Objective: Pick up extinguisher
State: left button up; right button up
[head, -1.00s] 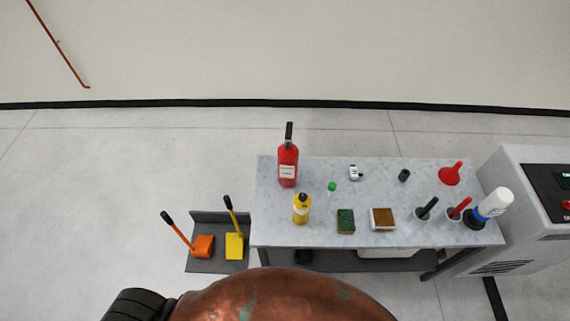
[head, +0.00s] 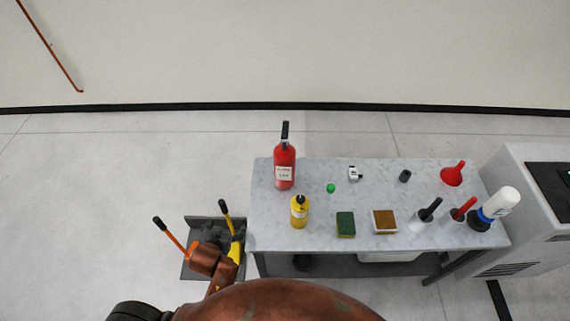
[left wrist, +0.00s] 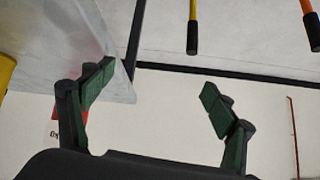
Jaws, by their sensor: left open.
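The red fire extinguisher (head: 285,168) with a white label and black top stands upright at the back left corner of the grey table (head: 330,215). My left gripper (head: 217,236) is left of the table, in front of the orange and yellow tools, well short of the extinguisher. In the left wrist view its green-padded fingers (left wrist: 155,88) are apart with nothing between them. A bit of red with a white label (left wrist: 58,120) shows behind the left finger, mostly hidden. My right gripper does not show.
A yellow bottle (head: 299,212) stands in front of the extinguisher. A sponge (head: 346,223), a box (head: 384,221), brushes and a red funnel (head: 453,174) are farther right. An orange-handled tool (head: 172,238) and a yellow-handled tool (head: 228,218) stand left of the table. Floor behind the table is clear.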

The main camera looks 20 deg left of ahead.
aim_at(279, 163)
pick_arm(q)
jog(key=w+d+r+t+h, duration=0.1)
jog(key=w+d+r+t, duration=0.2)
jog(key=w+d+r, duration=0.1)
jog(key=w+d+r+m+t+h, duration=0.1)
jog(key=w+d+r+t, duration=0.2)
jog(key=w, duration=0.6)
jog(key=w+d+r+t+h, duration=0.1)
jog(key=w+d+r+t, duration=0.2)
jog(key=w+d+r, duration=0.3)
jog(key=shift+w+d+r+m, duration=0.2)
jog(key=shift+w+r, duration=0.1)
jog(key=shift+r, duration=0.3)
jog(key=shift+w+d+r+m, duration=0.1)
jog(key=shift+w+r+m, duration=0.15)
jog(key=shift+r, duration=0.3)
jog(key=w, duration=0.4)
jog(key=w+d, duration=0.1)
jog(key=w, duration=0.1)
jog(key=shift+r+b, duration=0.3)
jog(key=shift+b, duration=0.05)
jog(key=shift+w, duration=0.6)
jog(key=shift+c, duration=0.4)
jog(key=c, duration=2.1)
jog(key=shift+d+r, duration=0.1)
jog(key=shift+r, duration=0.15)
